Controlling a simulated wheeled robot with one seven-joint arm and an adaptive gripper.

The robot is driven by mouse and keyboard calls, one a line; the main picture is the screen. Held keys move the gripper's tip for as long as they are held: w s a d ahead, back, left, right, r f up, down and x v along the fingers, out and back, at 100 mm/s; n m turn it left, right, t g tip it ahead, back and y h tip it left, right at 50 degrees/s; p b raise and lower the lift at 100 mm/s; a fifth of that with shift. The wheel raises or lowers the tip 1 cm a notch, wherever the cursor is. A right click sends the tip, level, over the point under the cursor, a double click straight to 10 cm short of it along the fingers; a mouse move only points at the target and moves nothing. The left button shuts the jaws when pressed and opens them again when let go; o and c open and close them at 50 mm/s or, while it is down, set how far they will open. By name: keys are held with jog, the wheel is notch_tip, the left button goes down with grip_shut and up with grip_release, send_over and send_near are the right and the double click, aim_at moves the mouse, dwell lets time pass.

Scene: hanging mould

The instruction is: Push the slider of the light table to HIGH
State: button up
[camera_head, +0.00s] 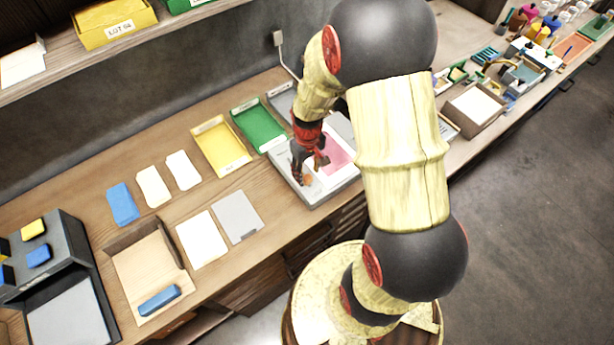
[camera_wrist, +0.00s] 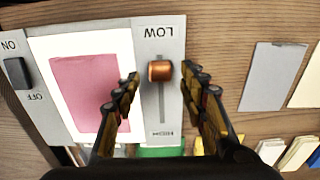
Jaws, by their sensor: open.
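The light table (camera_head: 312,202) lies on the wooden bench, with a pink sheet (camera_head: 337,158) on its panel. In the wrist view the light table (camera_wrist: 175,28) shows a vertical slot with LOW at the top and HIGH at the bottom, upside down. The copper slider knob (camera_wrist: 160,70) sits near the LOW end, and bare slot shows below it. My gripper (camera_wrist: 161,76) is open, with one finger on each side of the knob; gaps show on both sides. In the head view my gripper (camera_head: 309,164) is low over the table's left part.
An ON/OFF rocker switch (camera_wrist: 18,73) is at the panel's other side. A green tray (camera_head: 258,124) and a yellow tray (camera_head: 221,146) lie left of the light table. A grey sheet (camera_head: 238,216) and a white sheet (camera_head: 202,239) lie at the front left.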

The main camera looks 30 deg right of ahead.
jog(key=shift+f, duration=1.3)
jog(key=shift+c, duration=0.7)
grip_shut()
